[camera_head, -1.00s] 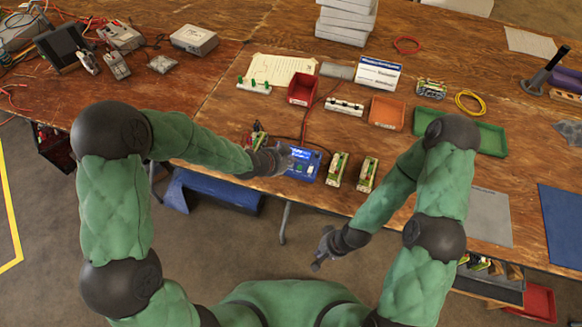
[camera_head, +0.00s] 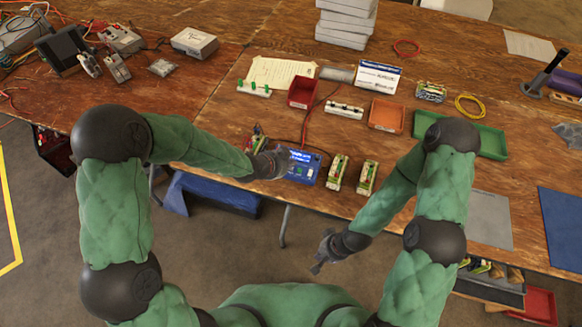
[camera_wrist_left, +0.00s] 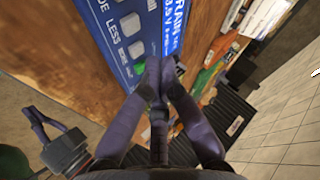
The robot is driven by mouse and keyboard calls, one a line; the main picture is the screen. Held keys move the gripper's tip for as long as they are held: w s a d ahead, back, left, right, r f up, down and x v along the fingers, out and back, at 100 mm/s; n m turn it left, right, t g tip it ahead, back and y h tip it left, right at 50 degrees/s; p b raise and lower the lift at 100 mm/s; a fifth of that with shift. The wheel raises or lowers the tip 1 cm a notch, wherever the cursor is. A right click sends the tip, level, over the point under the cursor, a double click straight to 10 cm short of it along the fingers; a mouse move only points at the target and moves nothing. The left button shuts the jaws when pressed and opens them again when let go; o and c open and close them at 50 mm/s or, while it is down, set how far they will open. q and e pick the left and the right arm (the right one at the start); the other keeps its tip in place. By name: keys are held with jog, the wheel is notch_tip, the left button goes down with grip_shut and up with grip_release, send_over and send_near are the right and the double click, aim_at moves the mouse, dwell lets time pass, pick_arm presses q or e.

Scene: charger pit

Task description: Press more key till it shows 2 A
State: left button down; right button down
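The blue charger (camera_head: 303,167) lies near the front edge of the bench, and its blue face (camera_wrist_left: 102,32) fills the top of the left wrist view. Pale grey keys show on it, with the printed words LESS and MORE beside them; one key is the grey key (camera_wrist_left: 136,50). My left gripper (camera_head: 286,160) is over the left part of the charger. In the left wrist view its fingertips (camera_wrist_left: 160,67) are together, close to the keys; I cannot tell if they touch one. No readout is legible. My right gripper (camera_head: 320,263) hangs in front of the bench, away from the charger.
Two small green-and-yellow packs (camera_head: 352,175) stand right of the charger. Behind are a dark red bin (camera_head: 303,91), an orange tray (camera_head: 387,115) and a white strip (camera_head: 344,108). A red cable (camera_head: 308,122) runs behind the charger.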

aim_at(290, 171)
pick_arm(q)
jog(key=shift+f, duration=0.1)
dwell(0.3)
jog(key=shift+f+b, duration=0.35)
jog(key=shift+b, duration=0.2)
jog(key=shift+f+b, duration=0.35)
jog(key=shift+b, duration=0.05)
dwell(0.6)
jog(key=shift+r, duration=0.1)
jog(key=shift+r+p, duration=0.5)
jog(key=shift+r, duration=0.2)
jog(key=shift+r+p, duration=1.85)
jog(key=shift+r, duration=0.7)
jog(key=shift+f, duration=0.1)
